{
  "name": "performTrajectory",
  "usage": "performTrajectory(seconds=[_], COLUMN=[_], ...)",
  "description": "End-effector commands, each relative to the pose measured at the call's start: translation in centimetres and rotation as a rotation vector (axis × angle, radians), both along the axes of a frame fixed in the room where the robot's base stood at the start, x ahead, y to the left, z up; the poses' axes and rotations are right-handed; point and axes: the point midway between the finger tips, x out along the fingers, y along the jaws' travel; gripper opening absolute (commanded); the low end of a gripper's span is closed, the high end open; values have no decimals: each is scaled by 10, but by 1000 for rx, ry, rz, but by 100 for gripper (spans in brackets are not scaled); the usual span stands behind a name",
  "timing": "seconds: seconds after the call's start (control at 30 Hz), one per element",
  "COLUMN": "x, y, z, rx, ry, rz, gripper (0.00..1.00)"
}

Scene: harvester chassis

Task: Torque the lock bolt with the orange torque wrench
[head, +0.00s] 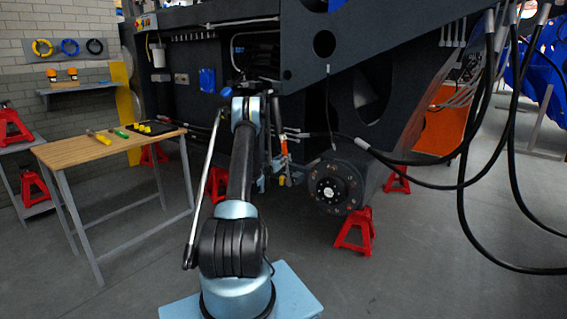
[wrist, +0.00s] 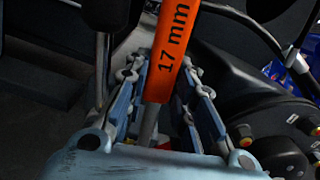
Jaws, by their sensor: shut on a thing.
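The orange torque wrench (wrist: 170,50), marked "17 mm", stands between the two fingers of my gripper (wrist: 164,72) in the wrist view. The gripper is shut on it. A grey metal shaft (wrist: 148,124) continues below the orange part, toward the gripper's palm. In the head view the wrench (head: 283,146) shows as a small, nearly upright orange piece just right of my arm, under the dark chassis (head: 350,70). My gripper is small and mostly hidden there behind my arm. I cannot make out the lock bolt in either view.
A round wheel hub (head: 329,190) sits right of the wrench, with red stands (head: 356,232) below. Black hoses (head: 487,110) hang at the right. A wooden table (head: 104,148) with tools stands left. In the wrist view, a dark panel with coloured knobs (wrist: 246,130) is close on the right.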

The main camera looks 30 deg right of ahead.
Motion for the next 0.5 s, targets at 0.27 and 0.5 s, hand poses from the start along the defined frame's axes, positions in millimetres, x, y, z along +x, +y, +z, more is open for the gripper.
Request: performTrajectory(seconds=[0.27, 0.5], x=[-3, -18], y=[-1, -7], z=[1, 2], rx=[6, 43], ry=[-14, -107], rz=[0, 0], gripper=[0, 0])
